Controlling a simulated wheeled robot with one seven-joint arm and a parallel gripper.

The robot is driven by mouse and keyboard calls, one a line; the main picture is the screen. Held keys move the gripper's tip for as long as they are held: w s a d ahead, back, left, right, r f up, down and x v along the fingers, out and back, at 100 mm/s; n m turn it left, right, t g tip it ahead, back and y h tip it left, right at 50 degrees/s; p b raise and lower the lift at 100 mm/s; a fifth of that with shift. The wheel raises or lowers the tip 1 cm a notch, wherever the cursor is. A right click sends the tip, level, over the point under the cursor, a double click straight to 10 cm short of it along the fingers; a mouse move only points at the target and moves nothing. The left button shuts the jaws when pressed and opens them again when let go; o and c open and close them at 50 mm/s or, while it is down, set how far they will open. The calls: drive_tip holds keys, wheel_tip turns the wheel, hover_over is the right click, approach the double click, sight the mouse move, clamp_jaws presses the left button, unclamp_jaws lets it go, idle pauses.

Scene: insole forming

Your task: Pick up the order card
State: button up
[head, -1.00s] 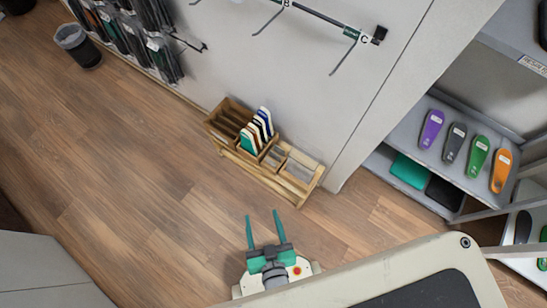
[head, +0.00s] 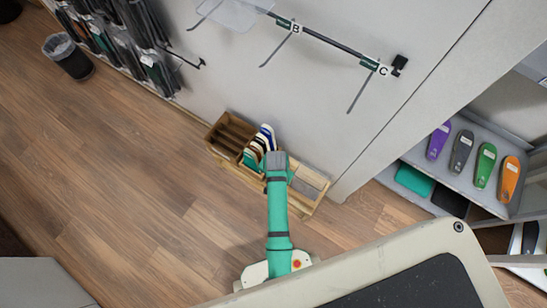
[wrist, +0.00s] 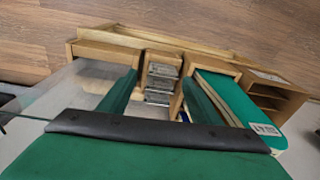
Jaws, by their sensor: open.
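A wooden rack (head: 222,132) stands by the wall, and its compartments also show in the wrist view (wrist: 85,48). Several upright rounded pieces in green, white and blue (head: 266,133) stand in it. In the wrist view a green piece with a white label (wrist: 232,98) is in the right compartment. Small grey pieces (wrist: 160,84) sit in the narrow middle compartment. I cannot tell which piece is the order card. My gripper (wrist: 160,78) is open, its green fingers either side of the middle compartment. In the head view my arm hides its fingertips and part of the rack.
A clear sheet-like surface (wrist: 75,88) lies left of the fingers in the wrist view. Hooks on a wall rail (head: 320,45) are above the rack. A shelf with coloured insoles (head: 462,150) stands at the right. The floor left of the rack is clear.

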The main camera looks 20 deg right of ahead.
drive_tip(key=shift+w+d+r+m+g, duration=0.15)
drive_tip(key=shift+w+d+r+g, duration=0.05)
drive_tip(key=shift+w, duration=0.25)
drive_tip(key=shift+w+d+r+m+g, duration=0.15)
drive_tip(key=shift+w+d+r+g, duration=0.05)
drive_tip(key=shift+w, duration=0.25)
drive_tip(key=f, duration=0.5)
drive_tip(key=shift+w+d, duration=0.15)
drive_tip(key=shift+w, duration=0.05)
drive_tip(key=shift+a+f, duration=0.15)
drive_tip(key=shift+f, duration=1.25)
drive_tip(key=shift+a+f, duration=0.15)
drive_tip(key=shift+f, duration=1.25)
drive_tip(key=shift+c, duration=0.6)
drive_tip(key=c, duration=0.7)
